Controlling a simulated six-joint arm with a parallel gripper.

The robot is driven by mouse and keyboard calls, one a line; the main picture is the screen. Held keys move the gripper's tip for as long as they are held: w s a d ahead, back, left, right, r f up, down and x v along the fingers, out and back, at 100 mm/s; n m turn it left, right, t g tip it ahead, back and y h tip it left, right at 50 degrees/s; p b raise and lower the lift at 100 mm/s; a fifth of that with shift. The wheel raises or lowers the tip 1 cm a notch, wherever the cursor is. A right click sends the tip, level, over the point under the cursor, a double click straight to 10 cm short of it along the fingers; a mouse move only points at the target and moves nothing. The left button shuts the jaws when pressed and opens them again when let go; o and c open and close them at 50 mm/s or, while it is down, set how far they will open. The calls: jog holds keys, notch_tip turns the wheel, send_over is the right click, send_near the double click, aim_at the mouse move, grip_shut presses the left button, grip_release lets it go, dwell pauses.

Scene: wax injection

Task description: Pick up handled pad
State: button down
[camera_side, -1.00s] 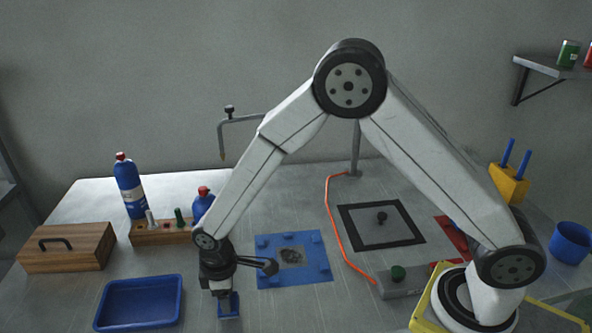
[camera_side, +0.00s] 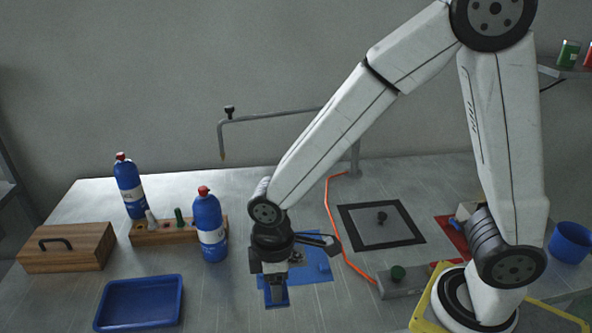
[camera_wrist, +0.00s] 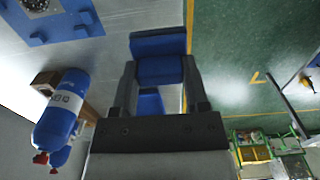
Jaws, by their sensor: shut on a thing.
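My gripper (camera_side: 275,285) is shut on a blue block-like piece (camera_wrist: 160,68), which I take to be the handled pad. In the side view the pad (camera_side: 277,298) hangs below the jaws, over the front of the table, and I cannot tell whether it touches the tabletop. In the wrist view it sits between both fingers, with its wider blue part beyond the tips. Its handle is mostly hidden by the fingers.
A blue mould plate (camera_side: 320,264) lies right behind my gripper. A blue tray (camera_side: 140,303), a blue bottle (camera_side: 210,230) and a wooden box (camera_side: 68,248) stand to the left. A black-framed plate with a knob (camera_side: 381,234) and an orange cord (camera_side: 335,225) are to the right.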

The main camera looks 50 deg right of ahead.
jog(key=shift+s+d+r, duration=0.25)
jog(key=shift+s+r, duration=0.1)
jog(key=shift+s, duration=0.35)
jog(key=shift+s+d+r, duration=0.25)
jog(key=shift+s+r, duration=0.05)
jog(key=shift+s, duration=0.4)
jog(key=c, duration=0.9)
grip_release()
jog(key=c, duration=0.3)
jog(key=w+d+f+m, duration=0.1)
jog(key=w+d+m, duration=0.2)
jog(key=d, duration=0.3)
jog(key=w+d+f+m, duration=0.2)
jog(key=w+d+m, duration=0.1)
jog(key=d, duration=0.4)
jog(key=w+d+f+m, duration=0.2)
jog(key=w+d+m, duration=0.1)
jog(key=w+d, duration=0.2)
jog(key=shift+d, duration=0.8)
